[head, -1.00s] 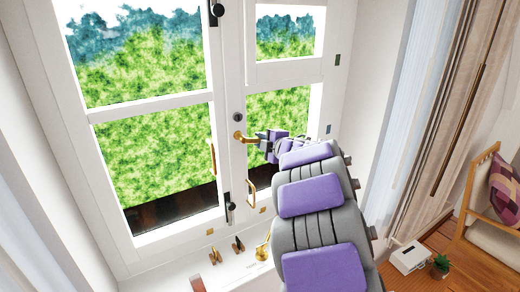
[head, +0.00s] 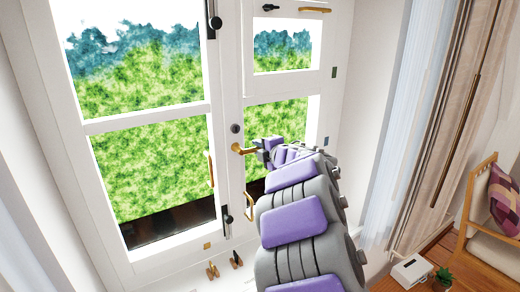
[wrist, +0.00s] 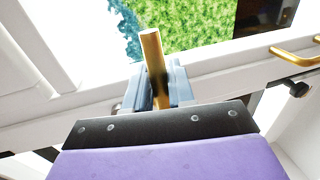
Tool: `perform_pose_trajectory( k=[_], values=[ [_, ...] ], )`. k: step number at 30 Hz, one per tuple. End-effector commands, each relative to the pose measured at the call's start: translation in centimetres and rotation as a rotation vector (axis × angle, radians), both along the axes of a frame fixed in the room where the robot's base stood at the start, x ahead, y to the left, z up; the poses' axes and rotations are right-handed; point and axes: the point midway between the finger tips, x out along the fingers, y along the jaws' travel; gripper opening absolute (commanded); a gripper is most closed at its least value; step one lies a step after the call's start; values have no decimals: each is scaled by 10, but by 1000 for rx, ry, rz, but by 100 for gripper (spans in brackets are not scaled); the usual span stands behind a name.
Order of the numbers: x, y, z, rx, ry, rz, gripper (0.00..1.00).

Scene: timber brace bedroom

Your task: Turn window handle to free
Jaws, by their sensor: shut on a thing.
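The brass window handle (head: 238,149) sits on the white middle stile between the two window sashes and points to the right, roughly level. My gripper (head: 262,150) is at its free end. In the wrist view the brass lever (wrist: 153,62) stands between the two grey fingers of my gripper (wrist: 160,88), which are shut on it. The lever's end sticks out past the fingers. The handle's pivot is hard to make out in the wrist view.
A brass pull (head: 249,205) sits below the handle, and another (head: 211,168) on the left sash. Black bolts (head: 227,220) line the frame. Small brass pieces (head: 212,271) stand on the sill. A white box (head: 411,269), a plant (head: 443,279) and a chair (head: 485,210) are at the right.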

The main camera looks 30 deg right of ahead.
Motion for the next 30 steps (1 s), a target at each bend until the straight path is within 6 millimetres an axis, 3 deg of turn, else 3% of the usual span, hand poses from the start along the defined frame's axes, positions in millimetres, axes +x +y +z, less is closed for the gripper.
perform_pose_trajectory(
  k=[6, 17, 30],
  values=[
    [0, 0, -2, 0, 3, 0, 40],
    [-8, -1, 1, 0, 1, 0, 40],
    [-80, -4, 16, -2, 1, -5, 40]
  ],
)
